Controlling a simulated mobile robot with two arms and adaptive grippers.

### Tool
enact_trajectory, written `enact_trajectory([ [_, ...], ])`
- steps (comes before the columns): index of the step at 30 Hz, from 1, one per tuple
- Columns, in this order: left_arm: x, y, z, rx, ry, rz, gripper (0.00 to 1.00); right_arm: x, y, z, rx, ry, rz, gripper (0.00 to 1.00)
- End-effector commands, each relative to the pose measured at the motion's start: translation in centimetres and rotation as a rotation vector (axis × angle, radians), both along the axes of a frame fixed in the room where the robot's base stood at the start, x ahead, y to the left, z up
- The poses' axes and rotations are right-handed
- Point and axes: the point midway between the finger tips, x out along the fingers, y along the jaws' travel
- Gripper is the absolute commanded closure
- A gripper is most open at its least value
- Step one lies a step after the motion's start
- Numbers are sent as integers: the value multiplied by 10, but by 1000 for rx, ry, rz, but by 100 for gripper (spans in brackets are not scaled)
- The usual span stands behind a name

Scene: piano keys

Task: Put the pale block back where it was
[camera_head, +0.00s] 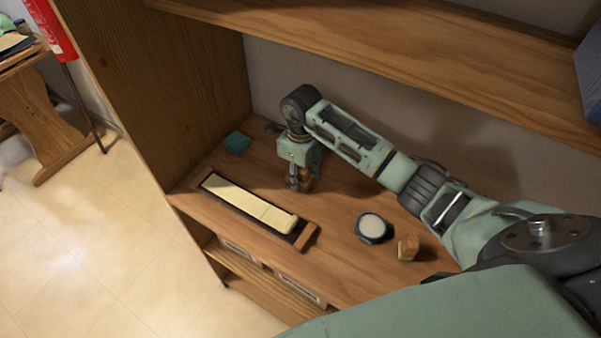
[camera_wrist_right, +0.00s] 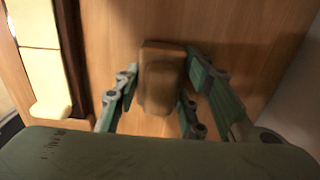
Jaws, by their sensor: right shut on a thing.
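Pale cream blocks (camera_head: 240,202) lie end to end in a long dark tray (camera_head: 208,190) on the wooden shelf. They also show at the left edge of the right wrist view (camera_wrist_right: 40,75). I cannot tell which one is the task's pale block. My right gripper (camera_head: 300,184) points down behind the tray, apart from it. In the wrist view its fingers (camera_wrist_right: 158,100) stand on both sides of a brown wooden block (camera_wrist_right: 162,75) and are shut on it. The block's lower end is partly hidden by my gripper. My left gripper is not in view.
A round pale-topped dark container (camera_head: 373,228) and a small faceted wooden piece (camera_head: 407,247) stand right of the tray. A teal box (camera_head: 237,142) sits at the back left. A wooden side panel (camera_head: 165,80) and upper shelf (camera_head: 400,50) bound the space.

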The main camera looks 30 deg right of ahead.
Motion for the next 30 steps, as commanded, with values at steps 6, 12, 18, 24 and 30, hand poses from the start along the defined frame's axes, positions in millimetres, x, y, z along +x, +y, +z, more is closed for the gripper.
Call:
enact_trajectory([
  [6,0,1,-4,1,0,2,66,0,0,-4,0,-1,0,84],
  [12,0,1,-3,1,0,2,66,0,0,-3,0,1,-1,47],
  [18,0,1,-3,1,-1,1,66,0,0,-3,0,1,-1,44],
  [24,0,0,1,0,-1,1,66,0,0,1,1,1,-1,44],
  [30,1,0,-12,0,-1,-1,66,1,-1,27,-2,-5,1,44],
])
